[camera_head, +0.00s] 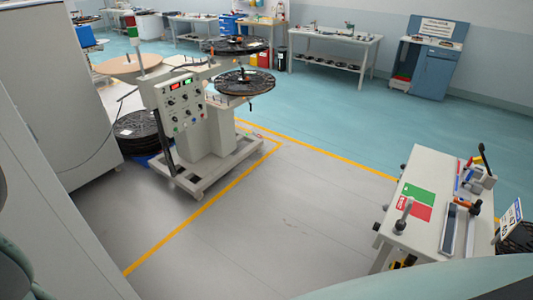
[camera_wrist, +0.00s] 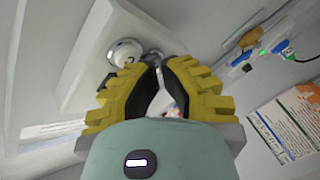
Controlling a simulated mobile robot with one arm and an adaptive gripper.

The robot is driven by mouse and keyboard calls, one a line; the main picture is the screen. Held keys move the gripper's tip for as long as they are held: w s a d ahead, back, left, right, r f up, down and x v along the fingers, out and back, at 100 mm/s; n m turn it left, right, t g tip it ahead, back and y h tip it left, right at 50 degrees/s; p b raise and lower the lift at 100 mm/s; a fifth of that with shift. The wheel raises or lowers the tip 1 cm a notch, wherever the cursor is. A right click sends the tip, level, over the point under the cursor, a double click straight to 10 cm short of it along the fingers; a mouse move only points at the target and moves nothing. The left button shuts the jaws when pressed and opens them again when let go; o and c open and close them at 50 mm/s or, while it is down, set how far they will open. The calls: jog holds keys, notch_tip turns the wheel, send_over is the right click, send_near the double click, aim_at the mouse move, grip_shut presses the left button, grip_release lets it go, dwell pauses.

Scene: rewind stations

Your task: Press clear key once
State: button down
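The rewind machine's control panel (camera_head: 182,103) stands upright at the left of the head view. The labels are too small to read, so I cannot tell which one is the clear key. My gripper (camera_wrist: 161,68) shows in the wrist view with yellow fingers and black pads. Its fingertips come together, with nothing visible held between them. The wrist view shows a pale surface with a round metallic part (camera_wrist: 125,52) beyond the left finger; I see no control panel there. My gripper is not visible in the head view.
Black reels (camera_head: 245,84) sit on the machine's right side. A grey cabinet (camera_head: 62,90) stands close at left. A bench with a green and red mat (camera_head: 417,202) is at lower right. The grey floor (camera_head: 280,220) between is clear. A printed sheet (camera_wrist: 290,120) shows in the wrist view.

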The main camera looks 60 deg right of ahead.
jog(key=shift+w, duration=0.35)
dwell(0.6)
dwell(0.3)
jog(key=shift+s+b, duration=0.35)
jog(key=shift+s, duration=0.35)
jog(key=shift+s, duration=0.1)
jog(key=s+b, duration=0.2)
jog(key=s, duration=0.2)
jog(key=shift+s, duration=0.4)
jog(key=shift+r, duration=0.1)
